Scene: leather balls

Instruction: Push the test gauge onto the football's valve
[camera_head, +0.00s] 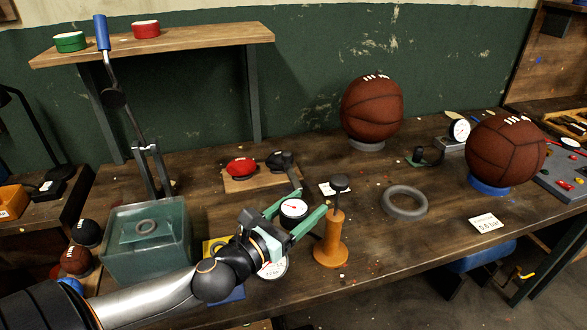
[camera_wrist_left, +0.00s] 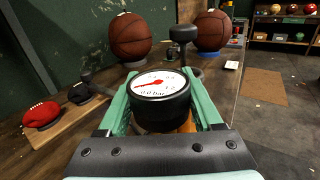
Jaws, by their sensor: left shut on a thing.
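My left gripper (camera_head: 310,202) is shut on a round black gauge (camera_head: 293,210) with a white dial and red needle. The gauge (camera_wrist_left: 158,98) also sits between the green fingers in the left wrist view, dial facing the camera. One brown leather ball (camera_head: 372,108) rests on a grey ring at the back. Another brown ball (camera_head: 505,150) sits on a blue ring (camera_head: 488,185) at the right. Both balls are well apart from the held gauge. I cannot make out a valve on either. My right gripper is not in view.
A wooden post with a black knob (camera_head: 331,245) stands close beside the left fingertips. A grey ring (camera_head: 404,201) lies on the bench. A lever press with a glass-like box (camera_head: 150,240) stands left. A second dial gauge (camera_head: 459,130) stands between the balls. A white card (camera_head: 486,224) lies front right.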

